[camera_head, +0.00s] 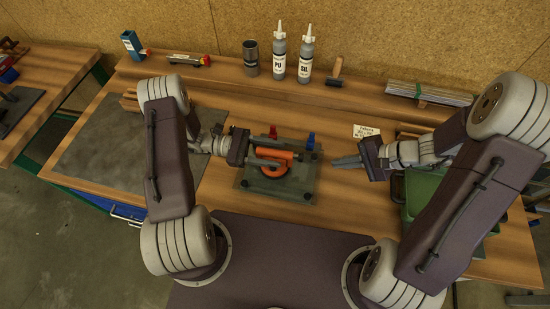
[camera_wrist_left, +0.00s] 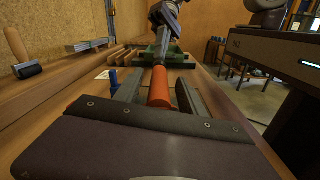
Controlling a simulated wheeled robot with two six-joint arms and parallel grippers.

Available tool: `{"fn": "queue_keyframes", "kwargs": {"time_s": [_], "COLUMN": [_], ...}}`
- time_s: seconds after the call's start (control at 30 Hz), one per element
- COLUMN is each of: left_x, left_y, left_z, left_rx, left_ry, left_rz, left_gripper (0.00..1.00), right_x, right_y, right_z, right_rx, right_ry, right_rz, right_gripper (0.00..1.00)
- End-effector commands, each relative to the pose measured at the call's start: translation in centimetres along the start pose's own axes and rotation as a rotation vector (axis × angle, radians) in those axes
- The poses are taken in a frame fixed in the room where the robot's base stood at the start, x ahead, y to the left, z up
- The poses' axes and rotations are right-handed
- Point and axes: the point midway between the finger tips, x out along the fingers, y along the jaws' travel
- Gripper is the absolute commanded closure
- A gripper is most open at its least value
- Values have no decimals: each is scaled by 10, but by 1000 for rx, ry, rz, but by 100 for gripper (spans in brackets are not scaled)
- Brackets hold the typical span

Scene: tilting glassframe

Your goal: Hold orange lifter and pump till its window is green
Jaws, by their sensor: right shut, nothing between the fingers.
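The orange lifter (camera_head: 275,154) lies at the grey-green plate (camera_head: 250,184) in the middle of the bench. My left gripper (camera_head: 268,154) is at the lifter from the left. In the left wrist view, the orange part (camera_wrist_left: 160,88) lies between the two left fingers, but whether they press on it is unclear. I cannot make out the lifter's window or its colour. My right gripper (camera_head: 345,162) is shut and empty, just right of the plate, pointing left.
A red piece (camera_head: 273,131) and a blue piece (camera_head: 311,140) stand up at the plate's far side. Two bottles (camera_head: 279,56) and a dark cup (camera_head: 251,58) stand at the back. A green bin (camera_head: 424,187) is at the right. A grey mat (camera_head: 100,150) covers the left bench.

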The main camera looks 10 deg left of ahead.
Motion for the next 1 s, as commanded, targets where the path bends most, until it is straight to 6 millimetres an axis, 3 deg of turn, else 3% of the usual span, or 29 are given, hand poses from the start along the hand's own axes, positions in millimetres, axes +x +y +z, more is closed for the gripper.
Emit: {"fn": "queue_keyframes", "kwargs": {"time_s": [0.37,0.73,1.0], "left_x": [-7,-95,-120], "left_y": [1,0,0], "left_z": [0,0,0], "left_rx": [2,2,0], "left_ry": [-1,2,-1], "left_rz": [3,5,2], "left_gripper": [51,51,51], "right_x": [0,0,0], "right_y": [0,0,0], "right_z": [0,0,0], "right_rx": [0,0,0], "right_ry": [0,0,0], "right_rz": [0,0,0], "right_gripper": [100,100,100]}}
